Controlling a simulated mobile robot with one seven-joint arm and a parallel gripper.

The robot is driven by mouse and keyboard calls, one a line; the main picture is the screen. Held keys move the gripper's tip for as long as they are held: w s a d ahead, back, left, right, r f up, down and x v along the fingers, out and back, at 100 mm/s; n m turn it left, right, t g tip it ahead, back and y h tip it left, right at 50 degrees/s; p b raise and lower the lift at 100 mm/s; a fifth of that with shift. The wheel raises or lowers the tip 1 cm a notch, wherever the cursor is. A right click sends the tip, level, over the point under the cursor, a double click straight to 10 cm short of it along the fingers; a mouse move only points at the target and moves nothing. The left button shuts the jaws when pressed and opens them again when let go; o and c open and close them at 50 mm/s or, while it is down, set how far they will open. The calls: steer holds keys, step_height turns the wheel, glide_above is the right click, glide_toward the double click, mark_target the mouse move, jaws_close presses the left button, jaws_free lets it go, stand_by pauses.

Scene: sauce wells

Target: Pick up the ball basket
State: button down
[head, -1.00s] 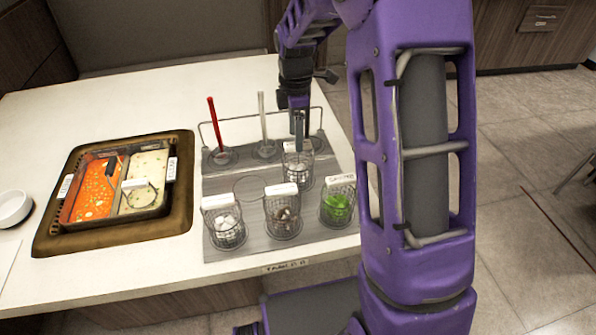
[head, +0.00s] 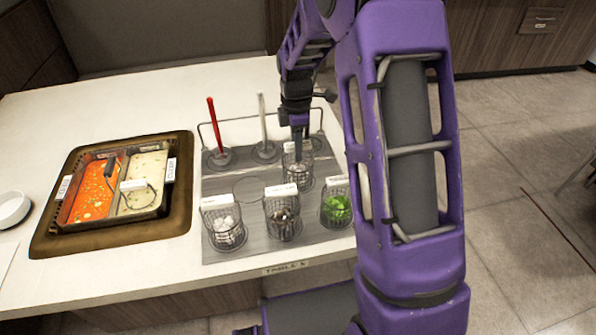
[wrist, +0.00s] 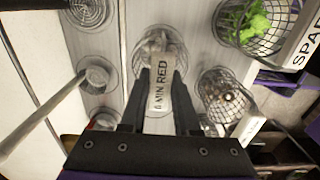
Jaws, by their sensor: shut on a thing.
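My gripper (head: 298,152) is shut on the upright label tab of a wire basket (head: 298,178) at the back right of the grey rack. In the wrist view the gripper (wrist: 160,88) has its two dark fingers on either side of this tab, and the basket (wrist: 150,45) holds pale pieces. Whether it is clear of the rack cannot be told. A basket of white balls (head: 227,232) stands at the front left of the rack. The label words do not show which basket is called the ball basket.
A basket with dark pieces (head: 283,222) and a basket of green leaves (head: 336,208) stand close in front. A red ladle (head: 212,125) and a pale ladle (head: 262,120) stand upright at the back left. A two-part soup pot (head: 145,195) is further left.

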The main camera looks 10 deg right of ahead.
stand_by(0.3)
step_height(320, 180, up, 10)
steer(key=shift+r+p, duration=0.1)
steer(key=shift+p, duration=0.6)
